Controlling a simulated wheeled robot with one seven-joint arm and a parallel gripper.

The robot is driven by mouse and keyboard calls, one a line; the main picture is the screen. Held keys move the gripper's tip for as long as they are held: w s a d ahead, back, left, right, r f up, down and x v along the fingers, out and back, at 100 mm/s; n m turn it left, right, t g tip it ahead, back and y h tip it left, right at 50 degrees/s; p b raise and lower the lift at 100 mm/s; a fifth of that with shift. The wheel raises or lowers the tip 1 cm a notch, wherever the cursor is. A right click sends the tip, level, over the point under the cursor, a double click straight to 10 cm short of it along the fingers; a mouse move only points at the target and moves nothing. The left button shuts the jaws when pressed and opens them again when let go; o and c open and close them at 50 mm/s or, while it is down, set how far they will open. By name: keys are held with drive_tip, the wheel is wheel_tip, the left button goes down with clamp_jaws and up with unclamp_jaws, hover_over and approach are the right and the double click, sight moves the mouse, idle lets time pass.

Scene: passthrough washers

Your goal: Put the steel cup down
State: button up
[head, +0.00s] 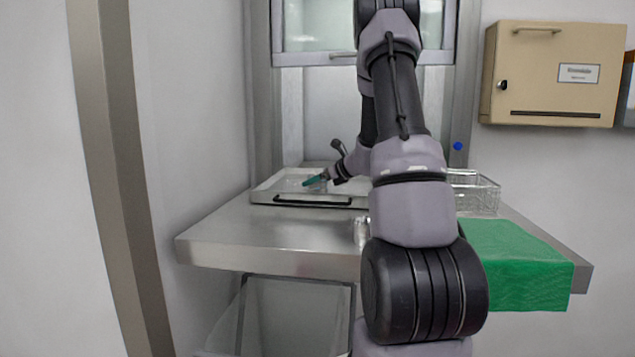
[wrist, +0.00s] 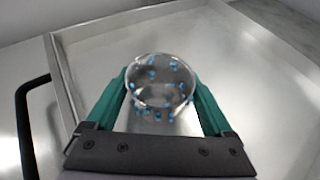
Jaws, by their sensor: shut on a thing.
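The steel cup (wrist: 160,88) is a shiny round vessel with an open rim and several blue specks on it. In the wrist view it sits between the green fingers of my gripper (wrist: 161,92), which is shut on its sides. In the head view my gripper (head: 316,181) is low over the steel tray (head: 268,190), and the cup there is too small to make out clearly. The tray also fills much of the wrist view (wrist: 95,50). I cannot tell whether the cup's base touches the tray floor.
The tray has a black handle (head: 312,202) along its front and stands on a steel counter (head: 235,240). A wire basket (head: 478,196) and a green cloth (head: 515,262) are to the right. A shiny object (head: 360,232) stands beside my arm. The counter's front left is clear.

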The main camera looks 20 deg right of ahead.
drive_tip(key=o, duration=1.2)
drive_tip(key=shift+f, duration=0.1)
drive_tip(key=shift+c, duration=0.2)
drive_tip(key=v, duration=1.1)
drive_tip(key=shift+s, duration=0.15)
drive_tip(key=s+a+r+n+g+y, duration=0.1)
drive_tip(key=s+a+r+n, duration=0.25)
drive_tip(key=a, duration=0.25)
drive_tip(key=s+a+r+n+g+y, duration=0.1)
drive_tip(key=s+a+r+n+g, duration=0.1)
drive_tip(key=s+a+n, duration=0.3)
drive_tip(key=s+a+r+n+g, duration=0.1)
drive_tip(key=s+a+r+n, duration=0.1)
drive_tip(key=a+n, duration=0.3)
drive_tip(key=s+a+r+n+h, duration=0.1)
drive_tip(key=s+a+n+h, duration=0.1)
drive_tip(key=s+n, duration=0.5)
drive_tip(key=s+a+r+n+h, duration=0.1)
drive_tip(key=s+a+n+h, duration=0.1)
drive_tip(key=s+n, duration=0.5)
drive_tip(key=shift+s+a+r+g, duration=0.4)
drive_tip(key=shift+s+a, duration=0.45)
drive_tip(key=shift+s, duration=0.6)
